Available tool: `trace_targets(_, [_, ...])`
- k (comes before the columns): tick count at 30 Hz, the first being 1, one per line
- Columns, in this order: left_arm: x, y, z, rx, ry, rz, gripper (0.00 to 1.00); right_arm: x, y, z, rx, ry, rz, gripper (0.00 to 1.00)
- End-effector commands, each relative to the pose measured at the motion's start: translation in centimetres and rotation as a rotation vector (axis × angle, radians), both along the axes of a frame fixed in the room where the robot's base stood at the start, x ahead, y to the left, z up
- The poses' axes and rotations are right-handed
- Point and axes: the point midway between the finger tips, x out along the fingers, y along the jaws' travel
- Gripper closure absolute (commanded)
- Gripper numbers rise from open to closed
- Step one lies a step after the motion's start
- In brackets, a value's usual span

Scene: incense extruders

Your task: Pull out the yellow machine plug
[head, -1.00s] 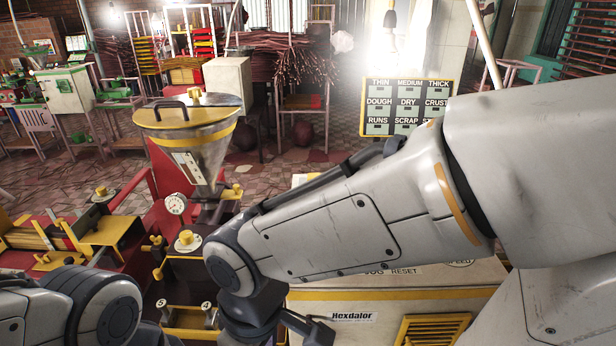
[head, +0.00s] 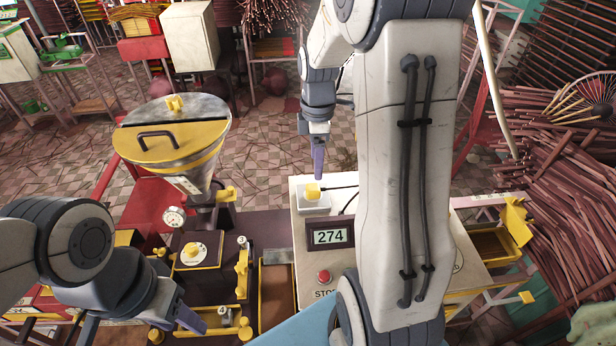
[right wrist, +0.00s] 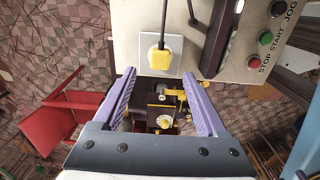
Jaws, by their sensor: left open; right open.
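The yellow plug (head: 312,191) sits in a white socket plate (head: 316,203) on the top of the pale machine cabinet, with a black cord running from it to the right. In the right wrist view the plug (right wrist: 160,62) is upright on the plate, just beyond the fingertips. My right gripper (head: 318,165) points down, close above and behind the plug in the head view. Its purple fingers (right wrist: 160,80) are spread wide with nothing between them. My left gripper (head: 190,322) is open and empty at lower left, in front of the extruder.
A display (head: 330,236) reading 274 and a red stop button (head: 323,277) are on the cabinet in front of the plug. A steel hopper (head: 190,165) with a yellow lid stands left. My right arm hides part of the cabinet. Incense stick piles (head: 560,160) lie at right.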

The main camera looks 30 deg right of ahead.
Motion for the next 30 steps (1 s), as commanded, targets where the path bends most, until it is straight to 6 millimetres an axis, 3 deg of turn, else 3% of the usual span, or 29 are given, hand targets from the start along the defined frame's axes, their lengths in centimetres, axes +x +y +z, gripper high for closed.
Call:
trace_targets(14, [0.0,0.0,-0.9,0.000,0.000,0.001,0.50,0.3,0.8,-0.9,0.000,0.000,0.011,0.25])
trace_targets(30, [0.0,0.0,-6.6,0.000,0.001,0.007,0.50,0.2,0.6,-7.9,0.000,0.001,0.008,0.25])
